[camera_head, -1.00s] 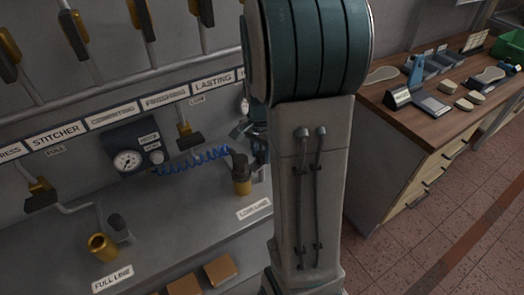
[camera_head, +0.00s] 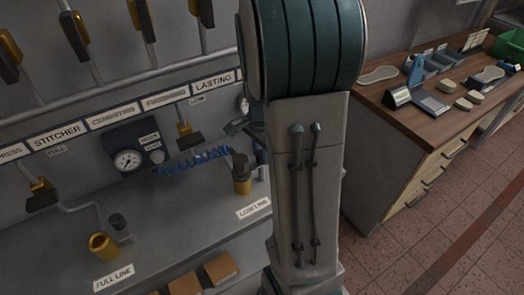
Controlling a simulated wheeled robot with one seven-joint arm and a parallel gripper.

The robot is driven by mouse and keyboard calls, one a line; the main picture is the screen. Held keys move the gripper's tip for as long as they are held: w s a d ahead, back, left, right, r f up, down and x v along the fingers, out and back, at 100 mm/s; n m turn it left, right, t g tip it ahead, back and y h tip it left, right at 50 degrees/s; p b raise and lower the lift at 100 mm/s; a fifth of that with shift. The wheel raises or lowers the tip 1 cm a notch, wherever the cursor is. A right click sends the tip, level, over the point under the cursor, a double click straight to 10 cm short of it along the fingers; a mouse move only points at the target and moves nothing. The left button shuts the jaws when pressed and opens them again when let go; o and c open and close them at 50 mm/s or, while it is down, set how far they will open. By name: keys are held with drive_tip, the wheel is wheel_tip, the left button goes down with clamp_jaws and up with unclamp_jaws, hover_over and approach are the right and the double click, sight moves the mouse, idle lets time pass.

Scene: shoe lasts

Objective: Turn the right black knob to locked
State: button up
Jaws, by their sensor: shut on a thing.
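My gripper (camera_head: 259,152) shows only in part at the left edge of my arm, low over the grey bench beside the LOW LINE brass fitting. It is shut on the right black knob, but the knob and the fingertips are mostly hidden, so the knob's angle cannot be told.
A gauge panel (camera_head: 135,145) with a small knob is on the wall. Pipes with black and yellow valve handles (camera_head: 140,15) hang above. A wooden-topped cabinet (camera_head: 385,110) with tools stands to the right.

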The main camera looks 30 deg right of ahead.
drive_tip(key=o, duration=0.7)
drive_tip(key=shift+r, duration=0.1)
wheel_tip(320, 180, up, 14)
drive_tip(key=shift+a, duration=0.1)
idle(0.3)
drive_tip(key=s+a+f+n+t, duration=0.3)
drive_tip(key=s+a+n, duration=0.9)
drive_tip(key=n, duration=0.4)
drive_tip(key=shift+s+a+f, duration=0.15)
drive_tip(key=shift+s+f, duration=0.05)
drive_tip(key=shift+s, duration=0.2)
